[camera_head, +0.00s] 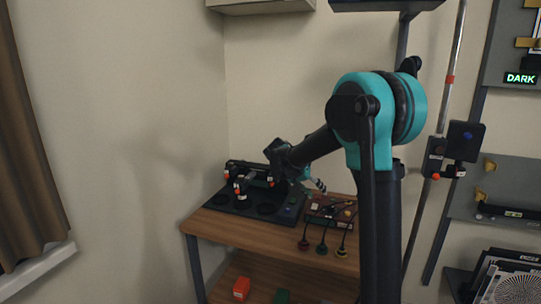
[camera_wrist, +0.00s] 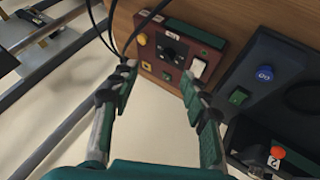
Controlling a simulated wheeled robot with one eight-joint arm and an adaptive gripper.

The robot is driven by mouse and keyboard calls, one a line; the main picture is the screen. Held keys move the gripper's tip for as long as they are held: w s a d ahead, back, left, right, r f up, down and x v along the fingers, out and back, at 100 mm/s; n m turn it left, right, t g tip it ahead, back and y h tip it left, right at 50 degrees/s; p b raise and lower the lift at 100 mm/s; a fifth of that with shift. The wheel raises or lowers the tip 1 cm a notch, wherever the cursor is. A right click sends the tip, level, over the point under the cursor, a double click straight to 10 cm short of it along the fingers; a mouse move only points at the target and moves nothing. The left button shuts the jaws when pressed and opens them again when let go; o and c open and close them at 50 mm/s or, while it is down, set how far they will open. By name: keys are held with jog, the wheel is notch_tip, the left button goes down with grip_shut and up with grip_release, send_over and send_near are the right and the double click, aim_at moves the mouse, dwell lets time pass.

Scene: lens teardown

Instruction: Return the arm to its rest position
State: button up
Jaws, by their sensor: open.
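My arm, teal and black, stands in the middle right of the head view and reaches left over the wooden table (camera_head: 250,231). My gripper (camera_wrist: 158,82) is open in the wrist view, its two fingers apart with nothing between them. Past the fingertips is a dark red control panel (camera_wrist: 176,88) with a black socket or knob, a white switch and small yellow and green parts. In the head view the gripper end is at the table's right part, near the red panel (camera_head: 322,207); its fingertips are too small to judge there.
A black station (camera_head: 225,202) with red-tipped parts stands on the table's left. Beside the panel, the wrist view shows a black box with a blue button (camera_wrist: 264,74) and a green switch (camera_wrist: 238,96). Dark cables hang over the table's front edge. A red block (camera_head: 241,288) is on the lower shelf.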

jog(key=s+f+n+y, duration=0.1)
jog(key=s+f, duration=0.3)
jog(key=s, duration=0.6)
jog(key=s+d+f+n+y, duration=0.1)
jog(key=s+f+y, duration=0.3)
jog(key=s, duration=0.7)
jog(key=s+d+f+n+y, duration=0.1)
jog(key=s+f+n+y, duration=0.1)
jog(key=s+f, duration=0.4)
jog(key=s, duration=0.4)
jog(key=shift+s+t, duration=0.35)
jog(key=shift+t, duration=0.05)
jog(key=shift+d, duration=0.1)
